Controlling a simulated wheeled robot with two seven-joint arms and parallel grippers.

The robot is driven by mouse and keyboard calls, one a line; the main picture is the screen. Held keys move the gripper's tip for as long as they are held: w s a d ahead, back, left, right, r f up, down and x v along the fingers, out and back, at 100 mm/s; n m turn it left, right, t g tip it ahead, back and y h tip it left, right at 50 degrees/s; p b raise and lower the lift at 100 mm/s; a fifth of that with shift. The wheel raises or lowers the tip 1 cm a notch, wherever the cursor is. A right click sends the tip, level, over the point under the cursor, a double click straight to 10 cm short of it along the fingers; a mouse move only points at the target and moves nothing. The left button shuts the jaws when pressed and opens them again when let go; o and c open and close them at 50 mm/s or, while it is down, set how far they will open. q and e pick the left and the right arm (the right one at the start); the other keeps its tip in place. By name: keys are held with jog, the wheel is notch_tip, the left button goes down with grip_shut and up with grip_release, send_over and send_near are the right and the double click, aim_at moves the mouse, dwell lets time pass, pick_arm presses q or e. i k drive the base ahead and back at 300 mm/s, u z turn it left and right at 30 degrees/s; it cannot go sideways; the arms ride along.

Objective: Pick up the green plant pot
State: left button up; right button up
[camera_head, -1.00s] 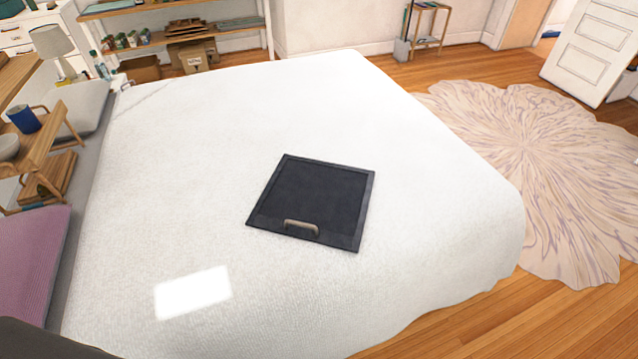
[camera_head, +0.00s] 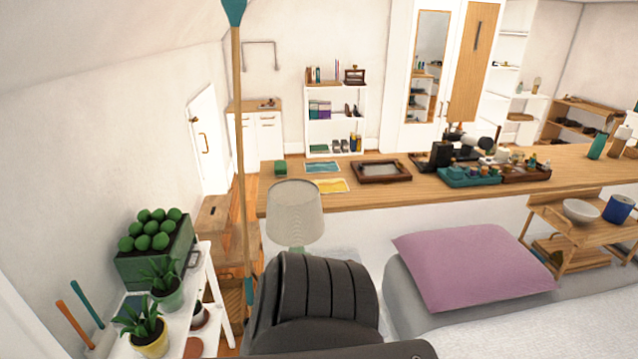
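A green plant pot (camera_head: 169,299) with a spiky plant stands on the white shelf unit at the lower left. A second potted plant in a yellow pot (camera_head: 150,347) stands in front of it, nearer the bottom edge. A green crate (camera_head: 158,266) full of round green plants or fruit stands behind them. Neither of my grippers shows in the head view.
The white shelf unit (camera_head: 212,283) stands against the left wall. A long pole (camera_head: 239,150) rises beside it. A lamp (camera_head: 295,212), a bed with a purple pillow (camera_head: 472,266) and a long wooden counter (camera_head: 440,190) lie to the right.

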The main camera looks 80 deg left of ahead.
aim_at(169, 287)
jog(key=u, duration=2.05)
jog(key=k, duration=0.4)
jog(key=u, duration=0.4)
